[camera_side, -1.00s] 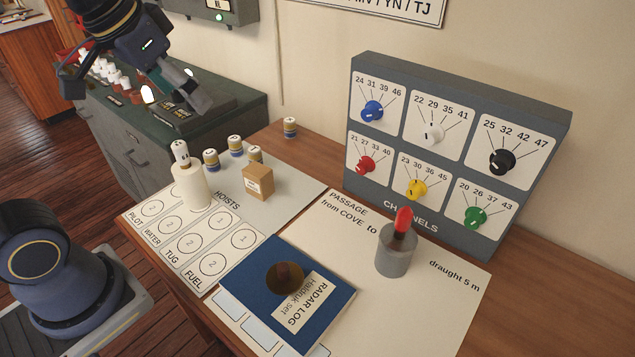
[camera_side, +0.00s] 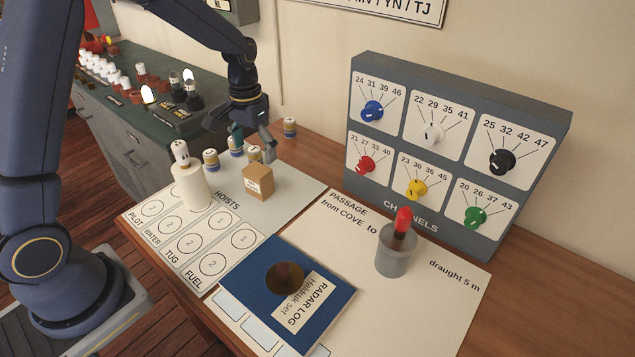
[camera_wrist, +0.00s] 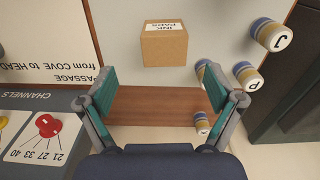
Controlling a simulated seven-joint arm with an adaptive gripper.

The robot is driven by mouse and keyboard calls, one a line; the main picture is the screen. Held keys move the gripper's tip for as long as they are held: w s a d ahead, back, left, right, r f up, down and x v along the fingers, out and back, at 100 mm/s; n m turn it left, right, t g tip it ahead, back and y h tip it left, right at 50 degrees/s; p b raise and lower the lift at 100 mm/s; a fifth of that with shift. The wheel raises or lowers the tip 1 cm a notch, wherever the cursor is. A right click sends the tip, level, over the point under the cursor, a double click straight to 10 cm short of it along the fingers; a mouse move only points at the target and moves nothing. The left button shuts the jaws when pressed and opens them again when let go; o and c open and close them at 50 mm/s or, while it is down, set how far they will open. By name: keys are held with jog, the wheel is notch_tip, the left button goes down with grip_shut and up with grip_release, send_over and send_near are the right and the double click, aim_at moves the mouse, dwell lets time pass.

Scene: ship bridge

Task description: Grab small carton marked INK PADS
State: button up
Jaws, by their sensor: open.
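The small brown carton (camera_side: 258,183) stands on the pale hoists sheet on the desk. In the wrist view the carton (camera_wrist: 164,47) shows a white label reading INK PADS, upside down there, on its top. My gripper (camera_side: 251,147) is open and empty, above the back of the desk, behind the carton and apart from it. In the wrist view my gripper (camera_wrist: 167,93) has its two teal fingers spread wide, with the carton ahead of and between them, not touched. Nothing hides the carton.
Several banded round pieces (camera_side: 211,160) stand close behind and left of the carton; one is near my gripper. A white bottle-like holder (camera_side: 190,186) stands left.

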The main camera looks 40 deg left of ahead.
aim_at(257, 169)
notch_tip(257, 169, down, 4)
jog(key=shift+f, duration=0.1)
jog(key=shift+w+a+f, duration=0.1)
jog(key=shift+a+f, duration=0.05)
jog(key=shift+f, duration=1.2)
jog(key=shift+w+a+f, duration=0.1)
jog(key=shift+a+f, duration=0.05)
jog(key=shift+f, duration=1.2)
jog(key=shift+c, duration=0.4)
jog(key=c, duration=1.2)
jog(key=shift+r, duration=0.2)
